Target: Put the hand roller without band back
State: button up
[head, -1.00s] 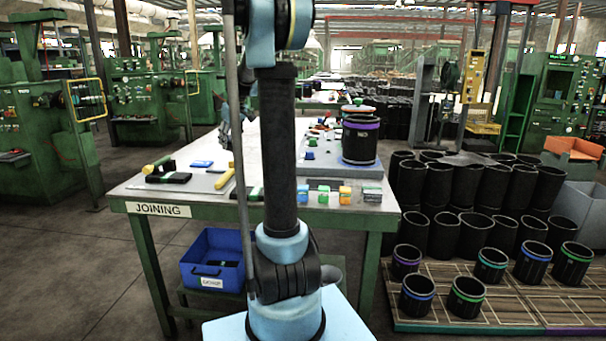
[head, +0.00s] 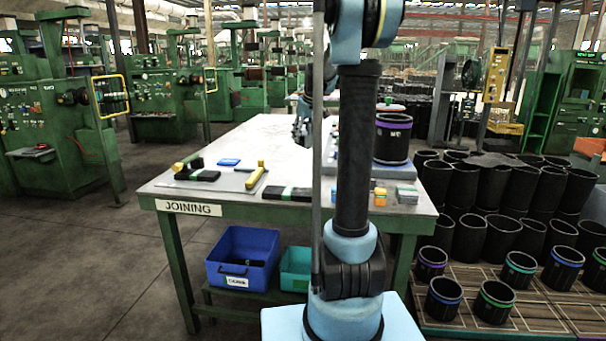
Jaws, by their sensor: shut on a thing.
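My gripper (head: 302,134) is over the far part of the white joining table (head: 270,137), small and partly covered by my own arm. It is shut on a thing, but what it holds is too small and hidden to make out. A yellow-handled tool (head: 186,163), possibly a hand roller, lies at the left of the grey mat (head: 226,181). A second yellow tool (head: 257,175) lies at the mat's right side. I cannot tell whether either has a band. The gripper is well beyond and right of both.
Black bars (head: 196,175) and a blue block (head: 229,162) lie on the table. A black sleeve with a purple band (head: 393,140) stands at its right, behind small coloured blocks (head: 380,196). A blue bin (head: 242,258) sits below. Sleeves (head: 495,300) crowd the right floor; the left floor is clear.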

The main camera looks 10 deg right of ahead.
aim_at(309, 131)
jog(key=shift+f, duration=5)
jog(key=o, duration=1.2)
jog(key=v, duration=1.2)
jog(key=shift+s, duration=0.1)
